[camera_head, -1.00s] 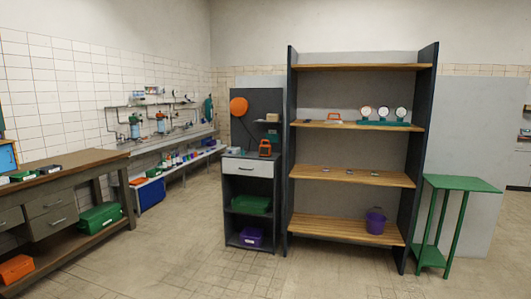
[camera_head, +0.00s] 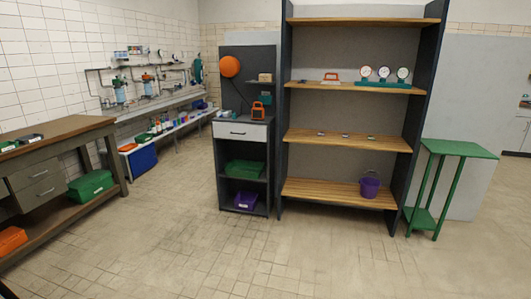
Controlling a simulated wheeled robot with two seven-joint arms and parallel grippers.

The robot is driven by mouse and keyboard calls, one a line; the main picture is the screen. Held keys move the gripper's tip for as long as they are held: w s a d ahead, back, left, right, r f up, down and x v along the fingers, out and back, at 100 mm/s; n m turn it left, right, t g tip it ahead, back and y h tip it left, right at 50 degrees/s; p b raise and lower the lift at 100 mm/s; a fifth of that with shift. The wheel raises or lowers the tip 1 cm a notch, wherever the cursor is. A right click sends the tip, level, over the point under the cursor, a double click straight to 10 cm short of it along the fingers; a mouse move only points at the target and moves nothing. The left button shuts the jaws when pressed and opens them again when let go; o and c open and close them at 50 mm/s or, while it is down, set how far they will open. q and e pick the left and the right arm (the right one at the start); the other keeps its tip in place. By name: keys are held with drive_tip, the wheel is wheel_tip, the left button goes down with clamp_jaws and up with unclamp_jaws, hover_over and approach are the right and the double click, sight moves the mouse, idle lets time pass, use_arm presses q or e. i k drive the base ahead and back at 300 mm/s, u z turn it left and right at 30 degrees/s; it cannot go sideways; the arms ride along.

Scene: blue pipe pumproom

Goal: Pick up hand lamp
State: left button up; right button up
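A small orange and black lamp-like object (camera_head: 258,110), probably the hand lamp, stands upright on top of the dark cabinet (camera_head: 218,160) in the middle of the head view. It is too small to make out in detail. An orange and white item (camera_head: 331,79) lies on the upper board of the wooden shelf, and I cannot tell what it is. Neither of my grippers shows in the head view. Nothing touches the lamp-like object from my side.
The tall shelf (camera_head: 345,142) stands right of the cabinet, with gauges (camera_head: 383,75) and a purple bucket (camera_head: 370,186). A green stand (camera_head: 460,148) is at right, a workbench (camera_head: 70,132) at left. The tiled floor (camera_head: 240,255) ahead is clear.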

sight(258, 114)
drive_tip(key=z, duration=0.15)
drive_tip(key=i, duration=2.1)
drive_tip(key=z, duration=0.2)
